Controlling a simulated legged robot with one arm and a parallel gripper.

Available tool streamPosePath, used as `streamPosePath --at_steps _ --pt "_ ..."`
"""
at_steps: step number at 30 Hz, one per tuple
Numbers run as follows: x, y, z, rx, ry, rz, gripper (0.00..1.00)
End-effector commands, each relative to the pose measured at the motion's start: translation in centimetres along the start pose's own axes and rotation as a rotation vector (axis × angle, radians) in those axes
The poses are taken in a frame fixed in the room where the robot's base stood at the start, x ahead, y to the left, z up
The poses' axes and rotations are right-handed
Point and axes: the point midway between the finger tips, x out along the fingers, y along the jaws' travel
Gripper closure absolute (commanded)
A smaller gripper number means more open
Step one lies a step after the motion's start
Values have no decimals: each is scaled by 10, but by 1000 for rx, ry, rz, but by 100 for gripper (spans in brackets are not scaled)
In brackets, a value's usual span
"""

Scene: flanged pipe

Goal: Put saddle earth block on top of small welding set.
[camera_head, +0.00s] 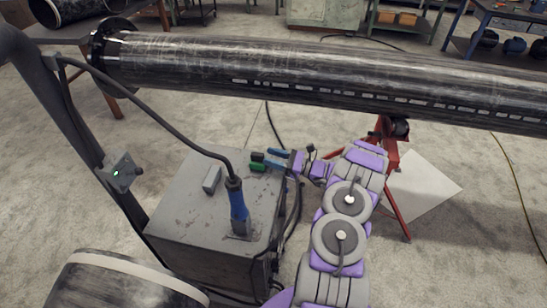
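The small welding set is a worn grey box (190,212) on the floor, left of centre. A small grey block (212,179), which may be the saddle earth block, lies on its top face towards the back left. A blue cable plug (238,208) stands upright on the box top, right of the block. My gripper (287,161) is at the box's back right edge, beside small green and blue pieces (264,162). I cannot tell if these are held or rest on the box. The finger opening is too small to make out.
A long dark flanged pipe (300,75) crosses behind the box, held by a red stand (391,165). A thick cable (150,110) arches down to the plug. A pale sheet (422,187) lies on the floor at right. Workbenches (497,35) stand at the back.

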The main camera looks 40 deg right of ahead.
Motion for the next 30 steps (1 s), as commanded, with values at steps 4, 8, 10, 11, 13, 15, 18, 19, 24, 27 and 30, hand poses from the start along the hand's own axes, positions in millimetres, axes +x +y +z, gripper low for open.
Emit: streamPosePath --at_steps 4,8,10,11,13,15,18,19,24,27,30 --pt "2 2 0 -1 2 2 51" --pt "2 2 2 0 1 1 51" --pt "-2 0 3 1 0 0 51" --pt "-6 -1 3 1 -1 0 51" --pt "-18 -2 3 1 -3 -2 51" --pt "-31 -2 3 2 -1 -2 51" --pt "-53 -2 2 2 2 -4 51" --pt "-59 -2 2 2 1 -3 51" --pt "-90 0 2 2 1 -2 51" --pt "-103 0 2 -1 4 -1 51" --pt "-112 1 3 -3 3 2 51"
